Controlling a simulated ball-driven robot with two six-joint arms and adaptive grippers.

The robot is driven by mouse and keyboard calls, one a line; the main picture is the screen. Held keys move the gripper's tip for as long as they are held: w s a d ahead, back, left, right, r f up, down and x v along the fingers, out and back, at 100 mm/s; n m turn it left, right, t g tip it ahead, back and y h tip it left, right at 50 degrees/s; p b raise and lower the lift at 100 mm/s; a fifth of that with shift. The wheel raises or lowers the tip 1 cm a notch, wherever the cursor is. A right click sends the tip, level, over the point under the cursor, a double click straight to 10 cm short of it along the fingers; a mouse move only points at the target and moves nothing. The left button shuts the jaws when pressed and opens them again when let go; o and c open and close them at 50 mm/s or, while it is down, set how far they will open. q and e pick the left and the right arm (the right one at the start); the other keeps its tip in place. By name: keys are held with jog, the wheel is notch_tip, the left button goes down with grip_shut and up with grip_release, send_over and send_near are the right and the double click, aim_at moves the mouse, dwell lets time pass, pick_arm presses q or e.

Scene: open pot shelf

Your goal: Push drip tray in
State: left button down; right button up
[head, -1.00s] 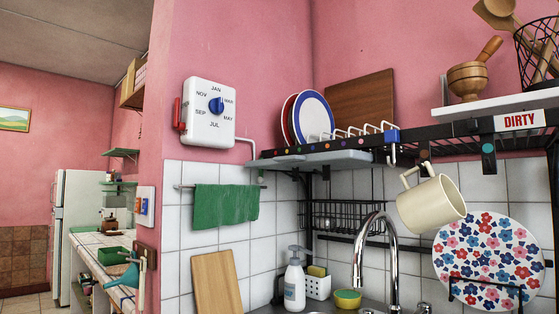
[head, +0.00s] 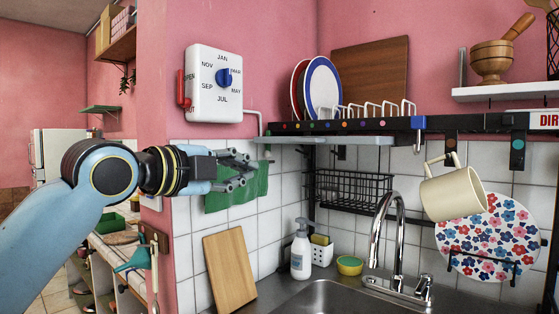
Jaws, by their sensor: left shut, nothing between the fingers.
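The drip tray (head: 345,140) is a thin pale grey-blue slab under the black open shelf (head: 345,126). Its near edge shows below the shelf's front rail. My left gripper (head: 246,171) comes in from the left, in front of the green towel and the tiled wall. It is shut with nothing in it. In the picture it is left of and below the tray's left end, with a gap between them. My right gripper is not in view.
A cream mug (head: 452,194) hangs below the shelf on the right. The tall curved faucet (head: 390,235) rises from the sink under the tray. A green towel (head: 236,195) hangs behind my gripper. Plates (head: 322,88) stand on the shelf.

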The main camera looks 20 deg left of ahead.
pick_arm(q)
notch_tip(320, 180, up, 6)
jog(key=s+d+m+h, duration=0.1)
jog(key=s+m, duration=0.1)
jog(key=p, duration=0.4)
send_near(330, 140)
jog(key=w+a, duration=0.3)
jog(key=w, duration=0.2)
jog(key=shift+d+m+t, duration=0.1)
jog(key=shift+m+t, duration=0.2)
jog(key=shift+t, duration=0.1)
jog(key=shift+f, duration=0.1)
